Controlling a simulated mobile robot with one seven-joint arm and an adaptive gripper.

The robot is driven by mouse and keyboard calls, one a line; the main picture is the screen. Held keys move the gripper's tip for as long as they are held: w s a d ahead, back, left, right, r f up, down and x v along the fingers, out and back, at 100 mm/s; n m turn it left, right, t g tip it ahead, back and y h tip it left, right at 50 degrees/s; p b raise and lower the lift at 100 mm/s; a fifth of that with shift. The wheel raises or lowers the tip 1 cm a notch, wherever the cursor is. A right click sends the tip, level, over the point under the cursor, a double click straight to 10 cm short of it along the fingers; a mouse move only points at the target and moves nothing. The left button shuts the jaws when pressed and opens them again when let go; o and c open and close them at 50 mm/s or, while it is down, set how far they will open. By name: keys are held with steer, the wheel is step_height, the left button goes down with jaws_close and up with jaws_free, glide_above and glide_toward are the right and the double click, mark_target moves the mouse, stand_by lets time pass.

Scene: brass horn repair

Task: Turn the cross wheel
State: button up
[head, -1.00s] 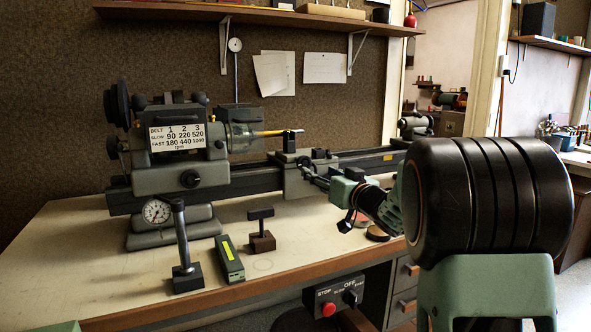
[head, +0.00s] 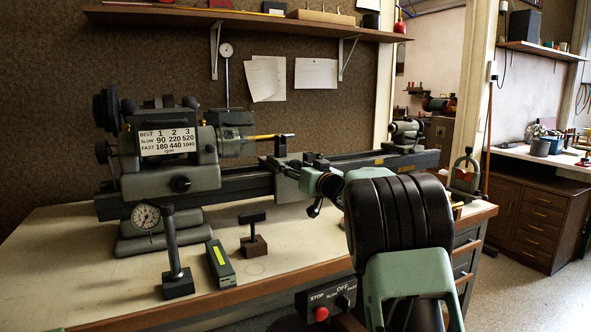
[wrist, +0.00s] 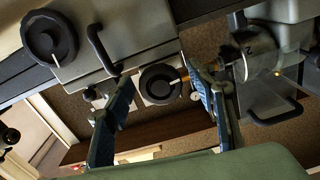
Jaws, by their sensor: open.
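The cross wheel (wrist: 162,84) appears to be the round dark handwheel with a pale mark in the middle of the wrist view. My gripper (wrist: 158,77) is open, with one finger on each side of this wheel. I cannot tell whether either finger touches it. In the head view my gripper (head: 287,170) reaches the front of the lathe carriage (head: 288,187) from the right. My arm and gripper hide the wheel there.
Another dark handwheel (wrist: 50,38) and a curved handle (wrist: 101,48) are near the gripper. The lathe headstock (head: 180,160) stands left.

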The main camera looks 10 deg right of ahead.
steer(key=shift+c, duration=0.5)
steer(key=c, duration=1.1)
steer(key=shift+o, duration=0.2)
